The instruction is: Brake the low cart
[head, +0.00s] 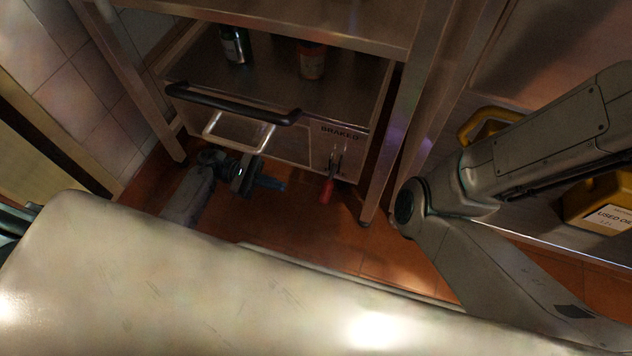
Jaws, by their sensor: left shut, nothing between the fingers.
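The low cart (287,146) is a metal cart under a steel table, with a black bar handle (233,106) across its top edge and a pale bar below it. Its front carries the label "BRAKED" (341,132). Below the label a lever with a red grip (327,190) hangs down near the floor. My left gripper (270,184) is shut and empty, low in front of the cart. Its tips point right toward the red grip, with a visible gap between them. My right arm crosses the right side, but its gripper is out of view.
A green bottle (234,45) and a reddish-brown container (311,61) stand on the cart. A table leg (393,135) is right of the lever. Yellow "USED OIL" containers (598,205) sit on a shelf at right. Tiled floor (300,225) shows below the cart.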

